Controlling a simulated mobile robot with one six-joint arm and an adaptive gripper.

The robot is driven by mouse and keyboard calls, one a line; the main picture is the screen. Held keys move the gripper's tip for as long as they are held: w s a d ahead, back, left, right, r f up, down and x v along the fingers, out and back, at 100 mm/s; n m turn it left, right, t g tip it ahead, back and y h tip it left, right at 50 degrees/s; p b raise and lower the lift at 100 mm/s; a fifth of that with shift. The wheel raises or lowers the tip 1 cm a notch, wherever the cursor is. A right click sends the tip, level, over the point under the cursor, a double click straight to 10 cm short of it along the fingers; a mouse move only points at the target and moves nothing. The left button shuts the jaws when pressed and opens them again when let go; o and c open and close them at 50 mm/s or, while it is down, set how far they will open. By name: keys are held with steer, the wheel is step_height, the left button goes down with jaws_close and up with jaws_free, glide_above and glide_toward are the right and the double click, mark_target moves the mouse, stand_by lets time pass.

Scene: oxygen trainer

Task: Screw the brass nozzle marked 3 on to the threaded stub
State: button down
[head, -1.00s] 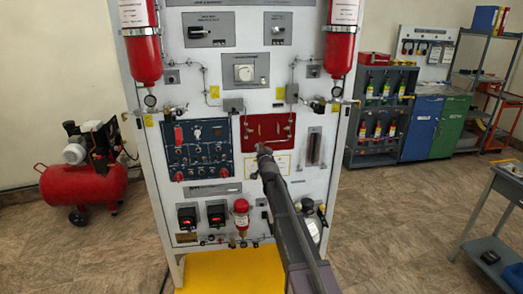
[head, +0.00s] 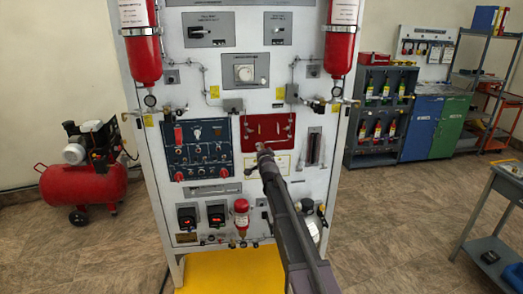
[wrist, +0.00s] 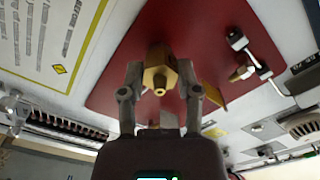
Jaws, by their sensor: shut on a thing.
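My gripper (wrist: 162,84) is shut on a brass nozzle (wrist: 159,72) in the wrist view, one finger on each side of its hexagonal body. The nozzle is in front of the red plate (wrist: 120,75), with its round bored end toward the camera. No number can be read on it. The threaded stub cannot be made out; the nozzle and fingers may hide it, and I cannot tell whether they touch. In the head view my gripper (head: 262,153) is at the lower edge of the red plate, and the nozzle is too small to tell.
A printed notice (wrist: 45,40) is at the left. The trainer panel (head: 215,90) carries gauges and pipes around.

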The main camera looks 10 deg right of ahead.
steer(key=shift+c, duration=1.5)
jaws_free()
steer(key=shift+s, duration=1.9)
steer(key=shift+n, duration=1.8)
steer(key=shift+n, duration=1.7)
